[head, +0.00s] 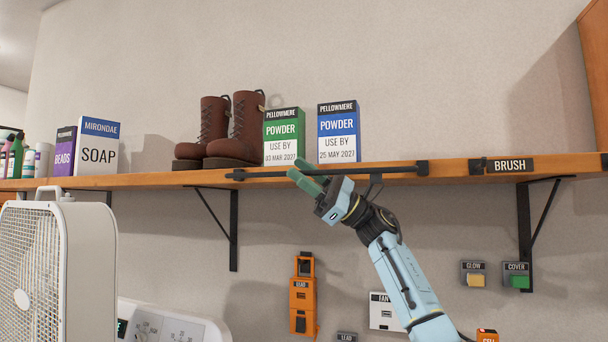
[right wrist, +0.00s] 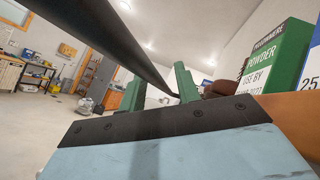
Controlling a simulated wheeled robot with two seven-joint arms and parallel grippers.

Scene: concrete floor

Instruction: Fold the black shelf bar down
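The black shelf bar (head: 395,170) runs level along the front edge of the wooden shelf, held by a dark bracket near its right end. It also crosses the right wrist view (right wrist: 115,40) from the upper left toward the fingers. My right gripper (head: 305,174) is at the left part of the bar, its green fingers apart. In the head view one fingertip shows above the bar's line and one below it. In the right wrist view the fingers (right wrist: 158,90) show a clear gap. I cannot tell whether they touch the bar. My left gripper is not in view.
On the shelf (head: 150,181) stand brown boots (head: 232,130), a green powder box (head: 284,137), a blue powder box (head: 338,132) and a soap box (head: 97,147). A BRUSH label (head: 510,165) is at the right. A white fan (head: 60,265) stands at lower left. Switches hang below.

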